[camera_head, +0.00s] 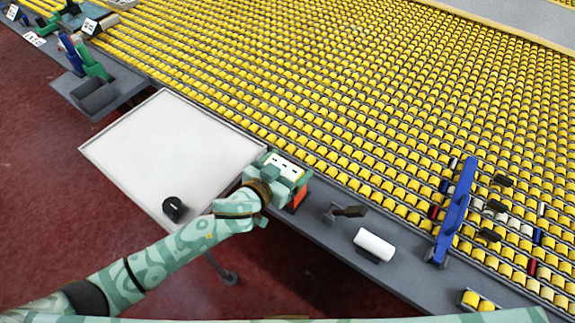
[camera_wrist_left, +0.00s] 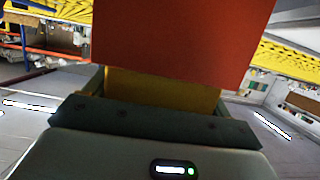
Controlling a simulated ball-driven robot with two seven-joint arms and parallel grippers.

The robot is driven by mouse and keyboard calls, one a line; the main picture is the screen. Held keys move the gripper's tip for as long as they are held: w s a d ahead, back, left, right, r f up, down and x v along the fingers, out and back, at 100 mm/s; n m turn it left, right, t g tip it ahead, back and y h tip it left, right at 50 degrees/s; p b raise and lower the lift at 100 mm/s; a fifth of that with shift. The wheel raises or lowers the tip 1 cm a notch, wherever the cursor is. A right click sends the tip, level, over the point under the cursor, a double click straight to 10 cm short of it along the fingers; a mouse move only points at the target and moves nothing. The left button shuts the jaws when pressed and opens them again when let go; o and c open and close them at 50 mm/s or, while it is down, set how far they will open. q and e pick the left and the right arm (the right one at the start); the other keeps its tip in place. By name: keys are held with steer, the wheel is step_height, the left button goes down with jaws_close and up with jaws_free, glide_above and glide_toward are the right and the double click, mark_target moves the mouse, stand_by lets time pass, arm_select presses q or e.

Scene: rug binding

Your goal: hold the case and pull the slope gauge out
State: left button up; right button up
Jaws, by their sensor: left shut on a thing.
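My left gripper (camera_head: 293,190) is shut on an orange-red block, which I take to be the case (camera_head: 299,197). In the left wrist view the case (camera_wrist_left: 170,40) fills the upper middle, in front of the dark gripper body (camera_wrist_left: 150,122). A yellow part (camera_wrist_left: 160,92) shows below the case. I cannot tell whether it is the slope gauge or part of the case. The fingertips are mostly hidden. The slope gauge is not clearly seen. My right gripper is not in view.
A white-topped table (camera_head: 165,150) bears a black round object (camera_head: 173,208). A grey ledge runs along the rack of yellow spools (camera_head: 400,90), bearing a white roll (camera_head: 375,244) and a dark-handled tool (camera_head: 348,211). A blue upright piece (camera_head: 456,210) stands at the right.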

arm_select(q)
steer(key=o, duration=0.9)
steer(key=shift+c, duration=0.2)
steer(key=shift+s+a, duration=0.1)
